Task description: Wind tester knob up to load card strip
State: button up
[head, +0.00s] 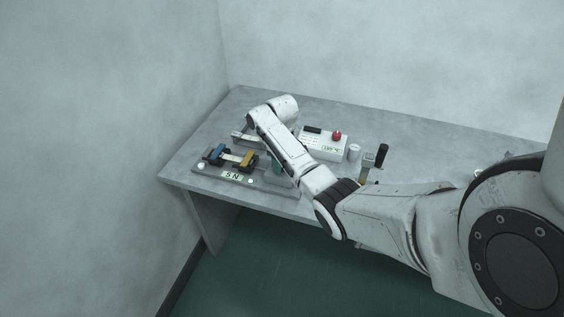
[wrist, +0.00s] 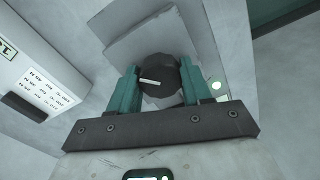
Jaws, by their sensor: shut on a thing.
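The tester (head: 222,174) is a flat grey plate on the left part of the table, marked "5 N". On it a pale card strip (head: 232,157) spans between a blue-and-black clamp (head: 214,154) and a yellow-and-black clamp (head: 247,162). My gripper (wrist: 158,85) has its two green fingers on either side of the round dark knob (wrist: 160,72), shut on it. The knob has a white pointer line, lying nearly level in the wrist view. In the head view my arm hides the knob and most of the gripper; only a bit of green shows.
A white box (head: 325,143) with a red button (head: 337,135) stands behind my arm, with a printed label in the wrist view (wrist: 48,92). A small pale cylinder (head: 354,152) and a black-handled lever device (head: 380,158) stand to its right. The table's back right is mostly clear.

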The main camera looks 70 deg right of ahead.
jog(key=o, duration=1)
jog(key=shift+o, duration=0.2)
notch_tip(320, 180, up, 11)
jog(key=shift+b, duration=0.3)
jog(key=shift+f, duration=0.1)
dwell(0.7)
